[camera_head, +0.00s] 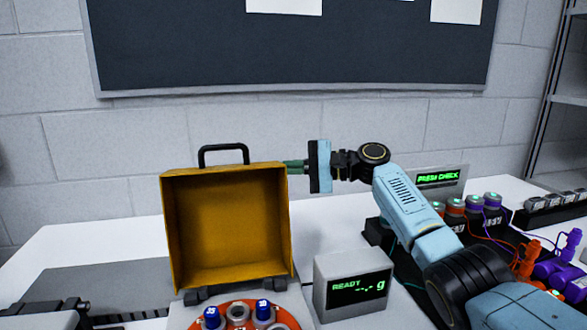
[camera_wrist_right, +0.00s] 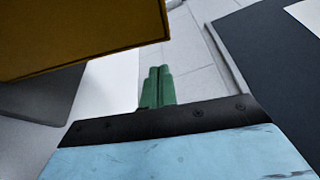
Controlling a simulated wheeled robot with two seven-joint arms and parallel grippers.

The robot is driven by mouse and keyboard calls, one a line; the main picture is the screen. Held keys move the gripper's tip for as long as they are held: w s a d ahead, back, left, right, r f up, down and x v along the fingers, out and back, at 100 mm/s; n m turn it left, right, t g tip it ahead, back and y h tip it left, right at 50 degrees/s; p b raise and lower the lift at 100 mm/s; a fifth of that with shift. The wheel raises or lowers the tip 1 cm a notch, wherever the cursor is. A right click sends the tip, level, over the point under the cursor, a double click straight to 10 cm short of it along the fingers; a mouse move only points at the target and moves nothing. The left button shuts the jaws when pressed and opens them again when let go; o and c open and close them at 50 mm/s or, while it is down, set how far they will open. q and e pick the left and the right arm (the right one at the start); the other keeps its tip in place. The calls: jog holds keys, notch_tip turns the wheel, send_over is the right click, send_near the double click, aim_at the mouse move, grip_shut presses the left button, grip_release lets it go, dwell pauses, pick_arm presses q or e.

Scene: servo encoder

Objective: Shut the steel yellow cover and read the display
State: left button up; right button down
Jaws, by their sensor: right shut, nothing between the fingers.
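The yellow cover (camera_head: 228,230) stands upright and open, hollow inner side toward me, with a black handle (camera_head: 223,150) on its top edge and black hinges (camera_head: 236,288) at its foot. My right gripper (camera_head: 286,166) is at the cover's upper right corner, its green fingers shut and pointing left. In the right wrist view the fingers (camera_wrist_right: 157,87) are together and empty, close to the cover (camera_wrist_right: 75,35); I cannot tell whether they touch it. The display (camera_head: 357,289) in a grey box right of the cover reads "READY" and "--.- g" in green. My left gripper is not seen.
A red disc (camera_head: 238,322) with blue-capped parts lies in front of the cover. A second display (camera_head: 437,177) reads "PRESS CHECK" behind my right arm. Several capped cylinders (camera_head: 473,204) and orange and purple connectors stand at right.

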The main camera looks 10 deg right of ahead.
jog(key=shift+s+r, duration=0.15)
jog(key=shift+s, duration=0.55)
jog(key=shift+s+r, duration=0.15)
jog(key=shift+s, duration=0.55)
jog(key=shift+r, duration=0.1)
